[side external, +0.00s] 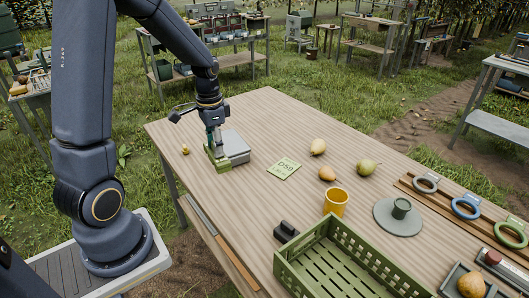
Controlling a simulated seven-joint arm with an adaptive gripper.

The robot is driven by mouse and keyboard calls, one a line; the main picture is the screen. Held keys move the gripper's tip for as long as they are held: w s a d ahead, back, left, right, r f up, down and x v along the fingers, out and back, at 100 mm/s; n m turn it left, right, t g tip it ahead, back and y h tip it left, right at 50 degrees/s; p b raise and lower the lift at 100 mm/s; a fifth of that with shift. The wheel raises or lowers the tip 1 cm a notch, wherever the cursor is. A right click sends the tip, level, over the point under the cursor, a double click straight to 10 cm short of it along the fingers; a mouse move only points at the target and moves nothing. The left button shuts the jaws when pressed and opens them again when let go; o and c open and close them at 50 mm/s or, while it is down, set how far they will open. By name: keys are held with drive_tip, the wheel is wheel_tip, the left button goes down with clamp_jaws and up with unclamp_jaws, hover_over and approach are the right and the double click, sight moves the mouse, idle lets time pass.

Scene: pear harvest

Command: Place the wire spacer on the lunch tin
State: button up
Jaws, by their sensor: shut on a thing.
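The lunch tin (236,145) looks like a flat grey box on the far left part of the wooden table. My gripper (214,148) points down at the tin's left side, near the table's left edge. It is shut on a small olive-green piece (217,162), which appears to be the wire spacer. The piece is low, beside the tin's near left side. From this view I cannot tell whether it touches the tin or the table. The fingertips are small and partly merge with the piece.
A green card (285,168) lies right of the tin. The tabletop behind the tin is clear.

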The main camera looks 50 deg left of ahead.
drive_tip(key=w+a+r+n, duration=0.1)
drive_tip(key=a+r+n, duration=0.1)
drive_tip(key=a, duration=0.7)
approach(230, 151)
drive_tip(key=shift+s+d+f, duration=0.1)
drive_tip(key=shift+s+f, duration=0.05)
drive_tip(key=shift+s, duration=0.1)
drive_tip(key=shift+w+f, duration=0.25)
drive_tip(key=shift+f, duration=0.2)
drive_tip(key=shift+a+f, duration=0.2)
drive_tip(key=shift+f, duration=1.3)
drive_tip(key=shift+f, duration=0.2)
drive_tip(key=o, duration=1.1)
drive_tip(key=shift+o, duration=0.2)
